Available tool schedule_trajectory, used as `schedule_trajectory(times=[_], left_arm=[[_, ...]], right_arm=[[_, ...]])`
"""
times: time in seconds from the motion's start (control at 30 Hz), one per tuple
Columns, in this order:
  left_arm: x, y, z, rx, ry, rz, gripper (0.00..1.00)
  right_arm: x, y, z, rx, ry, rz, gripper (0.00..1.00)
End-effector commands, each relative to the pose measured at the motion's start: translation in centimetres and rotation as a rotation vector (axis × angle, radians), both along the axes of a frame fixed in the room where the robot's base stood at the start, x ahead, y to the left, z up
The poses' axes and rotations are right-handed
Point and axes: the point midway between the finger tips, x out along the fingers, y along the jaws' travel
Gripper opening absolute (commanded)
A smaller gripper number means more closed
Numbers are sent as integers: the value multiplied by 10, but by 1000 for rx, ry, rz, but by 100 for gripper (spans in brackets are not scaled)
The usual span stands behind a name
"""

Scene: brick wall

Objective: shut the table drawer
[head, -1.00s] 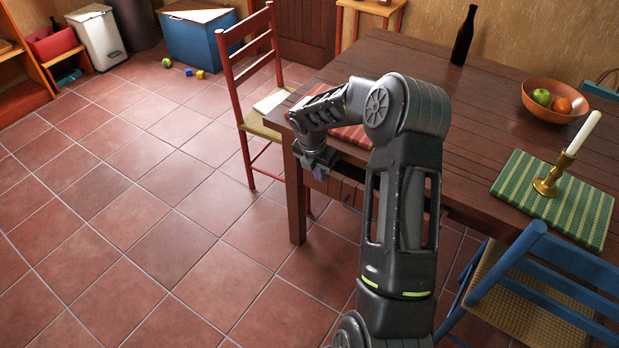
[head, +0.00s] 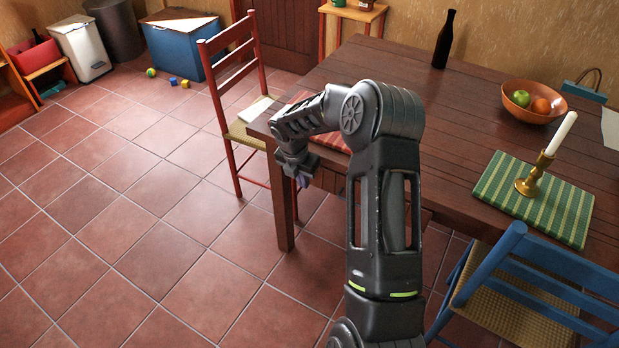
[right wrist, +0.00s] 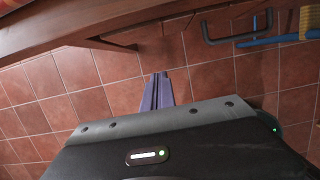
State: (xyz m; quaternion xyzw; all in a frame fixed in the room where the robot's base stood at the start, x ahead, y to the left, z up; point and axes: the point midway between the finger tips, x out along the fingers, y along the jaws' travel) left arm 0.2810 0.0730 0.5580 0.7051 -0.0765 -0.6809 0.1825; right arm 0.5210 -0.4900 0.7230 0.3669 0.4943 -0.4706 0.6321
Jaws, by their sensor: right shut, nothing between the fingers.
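The brown wooden table (head: 470,110) stands on the right in the head view. My right arm covers most of its front side there, so the drawer is largely hidden. In the right wrist view the table's edge (right wrist: 60,25) runs across the top left. A dark grey U-shaped handle (right wrist: 238,37), apparently the drawer's, shows at the top right; how far the drawer stands out I cannot tell. My right gripper (head: 303,182) is shut and empty, low in front of the table's near left corner. Its fingers (right wrist: 160,78) point over bare floor, left of the handle and apart from it. My left gripper is out of view.
A red chair (head: 228,62) stands at the table's left end, a blue chair (head: 540,265) at the near right. The table bears a bottle (head: 444,40), a fruit bowl (head: 533,107) and a candlestick (head: 530,182).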

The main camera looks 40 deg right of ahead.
Motion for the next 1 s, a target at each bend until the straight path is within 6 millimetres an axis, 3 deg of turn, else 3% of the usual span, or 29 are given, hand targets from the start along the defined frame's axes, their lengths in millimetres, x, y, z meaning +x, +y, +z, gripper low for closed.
schedule_trajectory(times=[0.07, 0.3, 0.5, 1.0], left_arm=[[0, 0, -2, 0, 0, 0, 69], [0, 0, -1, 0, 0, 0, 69], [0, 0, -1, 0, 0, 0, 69], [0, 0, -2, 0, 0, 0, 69]], right_arm=[[4, 13, 0, -1, -1, 3, 0], [0, 23, 57, -2, -5, -1, 0], [-3, 31, 88, -1, -3, -1, 0], [-3, 35, 97, 1, -2, 3, 0]])
